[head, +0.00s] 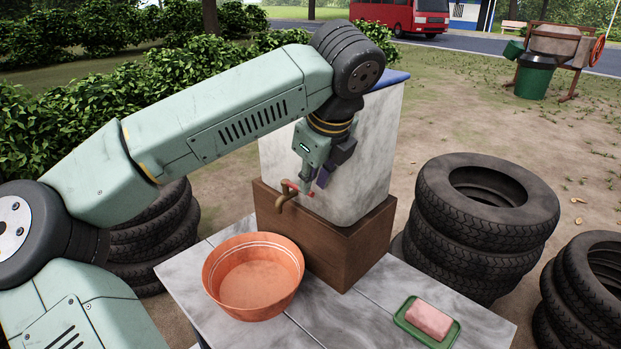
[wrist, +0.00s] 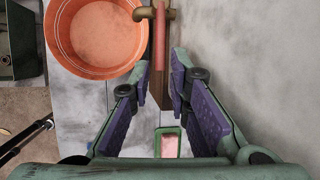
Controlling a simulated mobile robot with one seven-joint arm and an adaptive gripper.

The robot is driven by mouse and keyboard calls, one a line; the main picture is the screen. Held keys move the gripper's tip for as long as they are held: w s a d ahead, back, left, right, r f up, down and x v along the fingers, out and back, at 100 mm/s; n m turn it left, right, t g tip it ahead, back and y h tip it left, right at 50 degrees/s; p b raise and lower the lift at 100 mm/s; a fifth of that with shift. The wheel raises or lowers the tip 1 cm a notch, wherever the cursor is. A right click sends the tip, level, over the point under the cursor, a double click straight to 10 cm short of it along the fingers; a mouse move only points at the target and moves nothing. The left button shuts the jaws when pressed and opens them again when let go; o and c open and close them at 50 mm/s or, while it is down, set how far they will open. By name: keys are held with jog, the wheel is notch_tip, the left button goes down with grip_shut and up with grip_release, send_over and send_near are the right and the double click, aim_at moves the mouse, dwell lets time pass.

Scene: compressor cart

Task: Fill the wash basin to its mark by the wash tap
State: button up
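The orange wash basin (head: 252,290) stands on the grey table, below and in front of the brass wash tap (head: 281,201). A pale line runs inside the basin near its rim; I cannot tell whether any water lies in it. No stream shows under the spout. The tap has a red lever (head: 291,186). My gripper (head: 313,184) is at the tank's front by the lever. In the wrist view my gripper (wrist: 162,75) is open, and the red lever (wrist: 159,38) points into the gap between its fingertips. I cannot tell whether they touch.
The white tank (head: 370,150) sits on a brown wooden block (head: 345,250) at the table's back. Pink soap (head: 429,319) lies in a green dish (head: 405,322) at the table's right. Tyre stacks (head: 480,225) stand beside the table. The table (head: 345,318) is bare between basin and soap.

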jog(key=shift+x, duration=1.4)
jog(key=shift+c, duration=0.2)
grip_shut()
